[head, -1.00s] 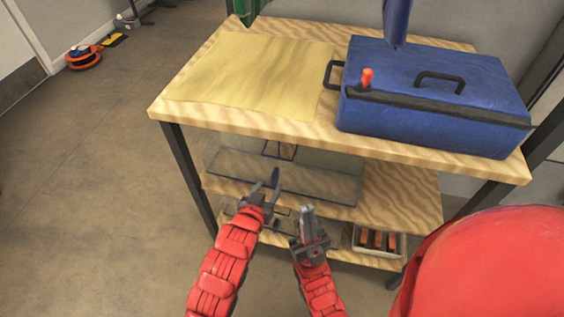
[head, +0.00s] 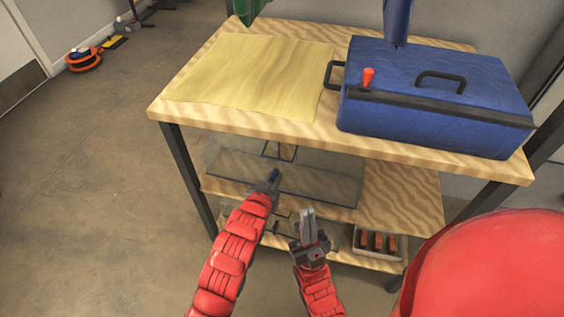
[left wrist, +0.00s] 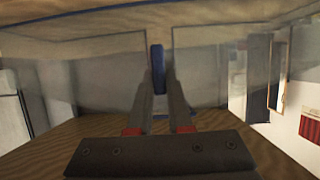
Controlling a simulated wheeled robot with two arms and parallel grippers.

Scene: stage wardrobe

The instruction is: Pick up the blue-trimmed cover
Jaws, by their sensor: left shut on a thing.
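The blue-trimmed cover (head: 325,188) is a see-through, box-like cover on the shelf below the tabletop, with thin dark blue trim. My left gripper (head: 273,177) is at its front. In the left wrist view its two fingers (left wrist: 159,88) are shut on an upright blue strip of the cover (left wrist: 157,60), with clear panels on both sides. My right gripper (head: 308,212) is lower and to the right, in front of the shelves, with its fingers together and nothing seen between them.
A blue case (head: 430,95) with black handles and a yellowish sheet (head: 255,75) lie on the wooden tabletop (head: 235,122) above. A tray of orange-red items (head: 378,243) stands on the bottom shelf. The floor at left is open.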

